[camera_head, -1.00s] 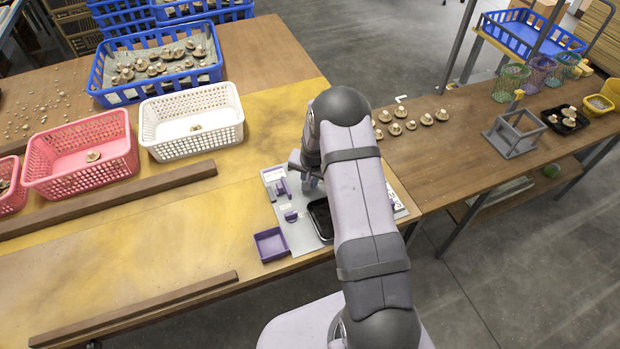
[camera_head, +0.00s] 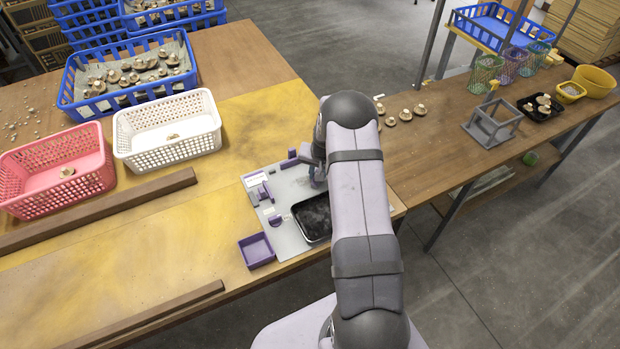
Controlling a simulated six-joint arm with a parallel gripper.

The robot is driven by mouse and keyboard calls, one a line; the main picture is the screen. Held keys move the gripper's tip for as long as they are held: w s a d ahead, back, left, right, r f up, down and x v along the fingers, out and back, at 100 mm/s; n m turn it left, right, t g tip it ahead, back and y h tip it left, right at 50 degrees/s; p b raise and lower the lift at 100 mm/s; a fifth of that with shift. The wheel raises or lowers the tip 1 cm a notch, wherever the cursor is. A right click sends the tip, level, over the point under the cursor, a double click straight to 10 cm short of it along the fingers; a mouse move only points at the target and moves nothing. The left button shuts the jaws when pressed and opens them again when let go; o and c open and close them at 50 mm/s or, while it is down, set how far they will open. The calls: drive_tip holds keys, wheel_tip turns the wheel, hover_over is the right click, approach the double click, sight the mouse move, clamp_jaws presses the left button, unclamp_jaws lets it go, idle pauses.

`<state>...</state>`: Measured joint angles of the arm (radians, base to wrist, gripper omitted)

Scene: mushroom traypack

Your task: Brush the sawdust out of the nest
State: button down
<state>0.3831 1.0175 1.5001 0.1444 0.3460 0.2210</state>
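A black tray-like nest (camera_head: 300,232) sits on a grey fixture plate (camera_head: 285,240) at the table's front edge. Its inside looks dark with greyish patches; I cannot tell whether these are sawdust. My arm covers its right side. My gripper (camera_head: 318,183) is low over the plate, just behind the nest, partly hidden by my own arm. I cannot make out its fingers, or any brush in it. Purple holders (camera_head: 265,192) stand on the plate's left part, and another purple piece (camera_head: 294,158) is at its back edge.
A small purple bin (camera_head: 256,251) is left of the plate. White (camera_head: 168,148) and pink (camera_head: 40,205) baskets stand behind a wooden rail (camera_head: 100,208). A blue crate (camera_head: 115,103) holds mushrooms. Several mushrooms (camera_head: 405,115) lie behind my arm.

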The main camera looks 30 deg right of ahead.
drive_tip(key=shift+d+f+b, duration=0.1)
drive_tip(key=shift+d+b, duration=0.2)
drive_tip(key=shift+d, duration=0.9)
drive_tip(key=shift+w, duration=0.25)
drive_tip(key=shift+w+a, duration=0.15)
drive_tip(key=shift+w, duration=0.1)
drive_tip(key=shift+a, duration=0.45)
drive_tip(key=shift+a+p, duration=1.5)
drive_tip(key=shift+a, duration=3.65)
drive_tip(key=shift+w+d+b, duration=0.4)
drive_tip(key=shift+w+d, duration=0.05)
drive_tip(key=shift+w, duration=0.05)
drive_tip(key=shift+d+b, duration=1.4)
drive_tip(key=shift+d, duration=3.55)
drive_tip(key=r, duration=0.1)
drive_tip(key=d+r+p, duration=0.1)
drive_tip(key=r, duration=0.1)
drive_tip(key=shift+a+r+p, duration=0.15)
drive_tip(key=shift+r+p, duration=0.35)
drive_tip(key=shift+r, duration=0.1)
drive_tip(key=shift+r+p, duration=1.25)
drive_tip(key=shift+r, duration=0.85)
drive_tip(key=shift+f, duration=0.1)
